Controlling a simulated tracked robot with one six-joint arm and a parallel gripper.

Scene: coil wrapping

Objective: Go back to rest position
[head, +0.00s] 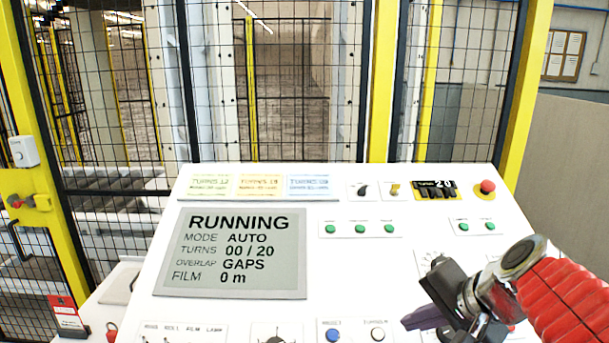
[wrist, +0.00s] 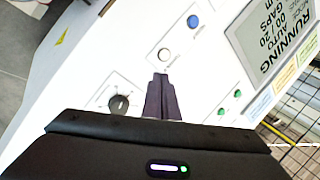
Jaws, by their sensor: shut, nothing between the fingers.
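My gripper (head: 422,318) is over the lower right of the white control panel (head: 340,270) in the head view, its dark fingers pointing left. In the wrist view my gripper (wrist: 161,80) is shut and empty, its fingertips over the panel close to a white round button (wrist: 166,56). I cannot tell whether the tips touch it. The panel screen (head: 236,251) reads RUNNING, mode AUTO, turns 00 / 20, overlap GAPS, film 0 m.

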